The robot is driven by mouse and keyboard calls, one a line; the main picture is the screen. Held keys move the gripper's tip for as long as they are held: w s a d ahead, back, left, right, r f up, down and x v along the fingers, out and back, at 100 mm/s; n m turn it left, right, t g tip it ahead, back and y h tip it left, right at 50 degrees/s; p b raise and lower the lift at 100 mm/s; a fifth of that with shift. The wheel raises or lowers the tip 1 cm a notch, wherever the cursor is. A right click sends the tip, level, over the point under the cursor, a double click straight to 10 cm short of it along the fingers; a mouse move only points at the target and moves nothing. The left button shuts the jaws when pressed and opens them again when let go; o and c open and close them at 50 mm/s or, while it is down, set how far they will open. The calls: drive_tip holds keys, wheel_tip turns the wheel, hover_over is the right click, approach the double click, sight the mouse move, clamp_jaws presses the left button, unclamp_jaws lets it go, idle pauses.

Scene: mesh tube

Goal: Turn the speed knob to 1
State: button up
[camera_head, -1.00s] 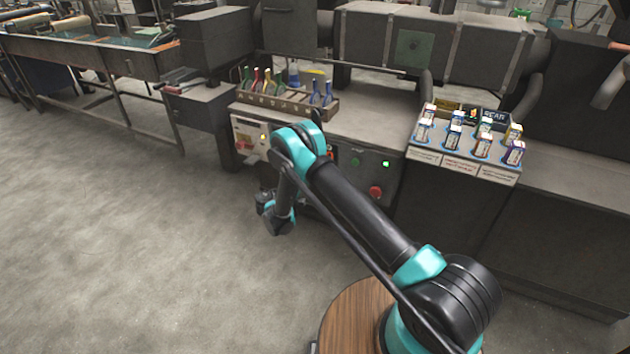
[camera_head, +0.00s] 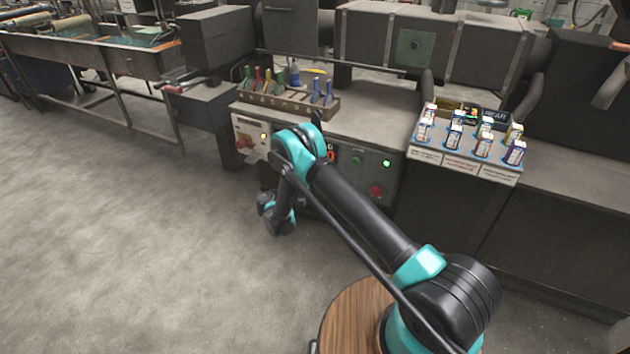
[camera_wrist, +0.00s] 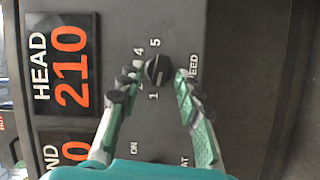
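The black speed knob (camera_wrist: 158,70) sits on the dark control panel in the wrist view, between the digits 1, 4 and 5; the label is partly covered and reads "EED". The other digits are hidden by the left finger. I cannot tell for sure which digit the knob points at. My gripper (camera_wrist: 159,76) is open, with one finger on each side of the knob and small gaps visible. In the head view my arm reaches to the front of the machine and hides the knob.
A display panel (camera_wrist: 62,65) reading "HEAD 210" is left of the knob in the wrist view. In the head view, a red button (camera_head: 376,191) and green light (camera_head: 386,163) are on the machine front. A tool rack (camera_head: 290,100) and a box rack (camera_head: 465,150) stand above.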

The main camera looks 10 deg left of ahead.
drive_tip(key=v, duration=1.2)
idle(0.4)
